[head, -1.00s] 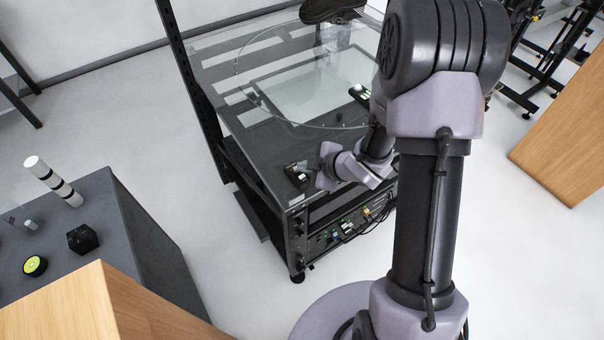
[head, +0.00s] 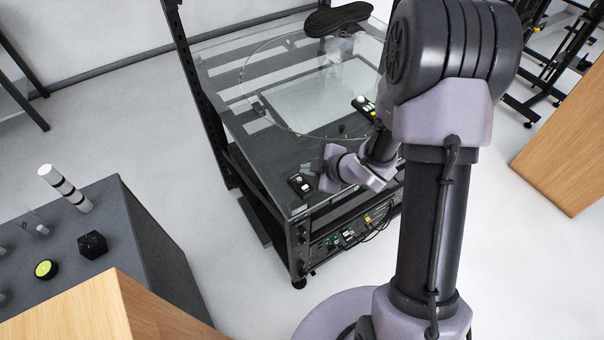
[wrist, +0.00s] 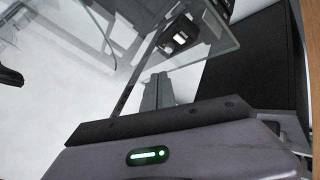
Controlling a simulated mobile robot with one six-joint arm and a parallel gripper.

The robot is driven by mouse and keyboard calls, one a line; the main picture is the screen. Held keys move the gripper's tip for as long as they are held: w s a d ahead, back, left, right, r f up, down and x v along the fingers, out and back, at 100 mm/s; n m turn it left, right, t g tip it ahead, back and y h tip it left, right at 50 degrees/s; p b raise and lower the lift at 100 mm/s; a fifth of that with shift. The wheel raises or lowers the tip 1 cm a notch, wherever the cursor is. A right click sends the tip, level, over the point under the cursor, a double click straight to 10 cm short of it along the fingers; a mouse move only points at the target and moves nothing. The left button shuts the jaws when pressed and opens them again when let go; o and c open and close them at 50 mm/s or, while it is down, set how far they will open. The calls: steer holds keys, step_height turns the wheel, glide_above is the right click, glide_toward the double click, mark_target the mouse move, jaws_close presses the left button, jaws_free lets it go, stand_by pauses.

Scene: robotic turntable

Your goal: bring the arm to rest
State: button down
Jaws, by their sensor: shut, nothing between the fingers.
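My gripper (wrist: 157,90) shows in the wrist view as a narrow grey pair of fingers, shut and empty, beyond the dark bar of my wrist. In the head view, my folded arm stands at right of centre, and its wrist end hangs over the front edge of the glass-topped turntable rig (head: 262,165). The fingertips are hard to make out there. A small black control box (head: 300,186) lies on the rig's front corner, just left of my wrist. It also shows in the wrist view (wrist: 180,40), beyond the fingers.
A dark shoe (head: 338,18) sits above the round glass plate (head: 262,75). Another small box (head: 364,106) lies near the plate's edge. A grey table (head: 130,225) with a striped cylinder (head: 66,188) stands left. Wooden blocks stand at lower left (head: 70,310) and right (head: 565,140). Floor between is clear.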

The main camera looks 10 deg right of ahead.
steer(key=s+d+r+m+h+b, duration=0.2)
steer(key=d+r+m+h, duration=0.1)
steer(key=r+m, duration=0.25)
steer(key=s+d+r+m+h+b, duration=0.2)
steer(key=d+r+m+h, duration=0.15)
steer(key=r, duration=0.35)
steer(key=s+a+r+m+y, duration=0.1)
steer(key=s+a+m, duration=0.2)
steer(key=s, duration=0.3)
steer(key=s+a+r+m+g+y+b, duration=0.1)
steer(key=s+a+r+m, duration=0.1)
steer(key=s+a+m, duration=0.2)
steer(key=s+a+r+m+g+y+b, duration=0.1)
steer(key=s+a+r+m+y, duration=0.1)
steer(key=s, duration=0.8)
steer(key=shift+s+a+r+m, duration=0.15)
steer(key=shift+a+r+m, duration=0.1)
steer(key=shift+a+m, duration=0.6)
